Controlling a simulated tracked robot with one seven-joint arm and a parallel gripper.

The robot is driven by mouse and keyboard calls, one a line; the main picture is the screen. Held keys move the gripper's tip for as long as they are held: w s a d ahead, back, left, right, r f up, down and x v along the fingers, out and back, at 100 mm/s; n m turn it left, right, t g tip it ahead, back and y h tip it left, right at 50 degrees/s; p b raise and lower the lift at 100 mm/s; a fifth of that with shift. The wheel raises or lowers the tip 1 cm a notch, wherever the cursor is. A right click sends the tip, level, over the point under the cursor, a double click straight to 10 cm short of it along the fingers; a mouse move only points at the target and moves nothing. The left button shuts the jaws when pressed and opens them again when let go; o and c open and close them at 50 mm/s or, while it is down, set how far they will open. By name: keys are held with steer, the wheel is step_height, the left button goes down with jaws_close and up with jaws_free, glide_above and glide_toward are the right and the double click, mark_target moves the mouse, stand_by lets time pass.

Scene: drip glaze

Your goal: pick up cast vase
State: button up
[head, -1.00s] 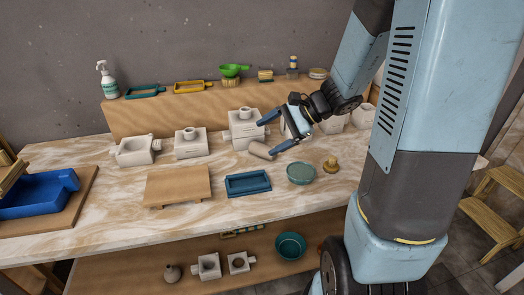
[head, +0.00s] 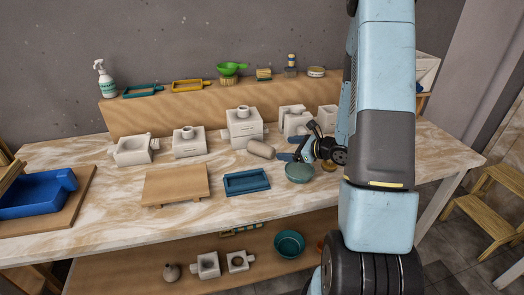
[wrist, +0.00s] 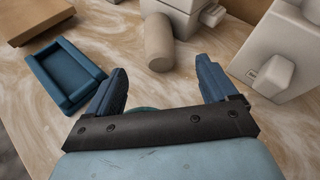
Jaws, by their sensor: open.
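The cast vase looks like a plain beige-grey cylinder (head: 261,149) lying on its side on the marbled table, in front of the white moulds. In the wrist view the vase (wrist: 159,45) lies just beyond the fingertips, roughly centred between them. My gripper (head: 284,149) is open and empty, low over the table just right of the vase, its blue fingers pointing left toward it. In the wrist view the gripper (wrist: 160,70) has its two fingers spread wide on either side of the vase's line. No contact with the vase shows.
White moulds (head: 243,127) stand behind the vase. A dark blue tray (head: 247,182) lies in front, with a wooden board (head: 175,184) to its left. A green bowl (head: 299,172) sits just below my gripper in the head view. Bare tabletop lies between vase and tray.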

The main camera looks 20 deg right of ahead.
mark_target(269, 147)
steer(key=x, duration=1.2)
steer(key=shift+a, duration=0.15)
steer(key=shift+c, duration=0.5)
steer(key=c, duration=1.2)
steer(key=shift+r, duration=0.15)
